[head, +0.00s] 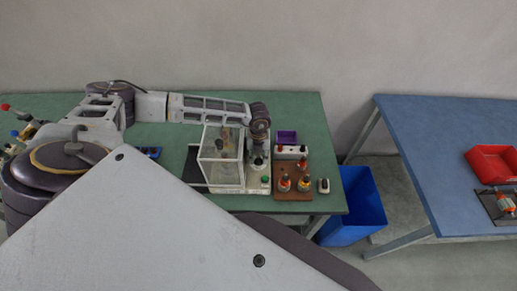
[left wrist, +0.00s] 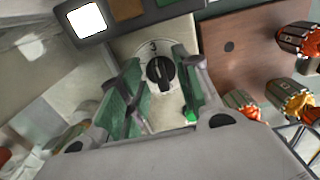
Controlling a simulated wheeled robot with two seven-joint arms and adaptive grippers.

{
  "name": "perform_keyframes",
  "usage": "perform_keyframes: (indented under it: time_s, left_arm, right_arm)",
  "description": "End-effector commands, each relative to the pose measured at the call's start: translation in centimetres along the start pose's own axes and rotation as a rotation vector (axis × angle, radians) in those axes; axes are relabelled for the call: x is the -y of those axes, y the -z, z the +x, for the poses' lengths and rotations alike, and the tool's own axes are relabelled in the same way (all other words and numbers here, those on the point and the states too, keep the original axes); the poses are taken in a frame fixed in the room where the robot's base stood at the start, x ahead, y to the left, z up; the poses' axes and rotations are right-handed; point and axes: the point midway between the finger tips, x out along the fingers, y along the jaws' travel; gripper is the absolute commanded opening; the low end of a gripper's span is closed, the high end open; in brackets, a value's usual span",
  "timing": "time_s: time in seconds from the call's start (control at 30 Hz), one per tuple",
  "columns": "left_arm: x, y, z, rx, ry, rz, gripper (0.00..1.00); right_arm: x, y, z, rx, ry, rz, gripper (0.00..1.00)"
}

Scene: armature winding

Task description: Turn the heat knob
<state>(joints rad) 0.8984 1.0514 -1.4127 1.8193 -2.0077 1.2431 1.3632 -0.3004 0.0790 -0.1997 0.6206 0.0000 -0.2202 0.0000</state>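The heat knob (left wrist: 161,73) is a black round dial with a pointer ridge on a pale panel, a "3" printed above it. In the left wrist view it sits between the two green-padded fingers of my left gripper (left wrist: 160,88). The fingers are apart, with panel visible on both sides of the knob, so the gripper looks open around or just above it. In the head view my left gripper (head: 258,157) points down beside the clear-walled box (head: 222,172) and hides the knob. My right gripper is not in view.
A green button (left wrist: 190,115) is close to the right finger. A brown board (head: 292,193) with several orange-and-metal armatures stands just right. A purple bin (head: 286,136) is behind; a blue bin (head: 352,210) stands beyond the green table's right edge.

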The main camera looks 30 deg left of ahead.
Motion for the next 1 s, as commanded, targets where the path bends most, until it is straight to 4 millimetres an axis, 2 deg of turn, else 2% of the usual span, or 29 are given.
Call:
perform_keyframes:
  time_s: [0.4, 0.67, 1.0]
  left_arm:
    - [-0.02, 0.0, 0.6, 0.0, 0.0, 0.0, 0.33]
    - [-0.02, 0.01, 0.58, 0.0, 0.0, 0.0, 0.01]
    - [-0.02, 0.0, 0.58, 0.0, 0.0, 0.009, 0.0]
  right_arm:
    - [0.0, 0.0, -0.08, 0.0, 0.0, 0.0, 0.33]
    - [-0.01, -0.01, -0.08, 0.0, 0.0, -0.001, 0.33]
    - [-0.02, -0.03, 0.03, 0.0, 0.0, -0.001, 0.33]
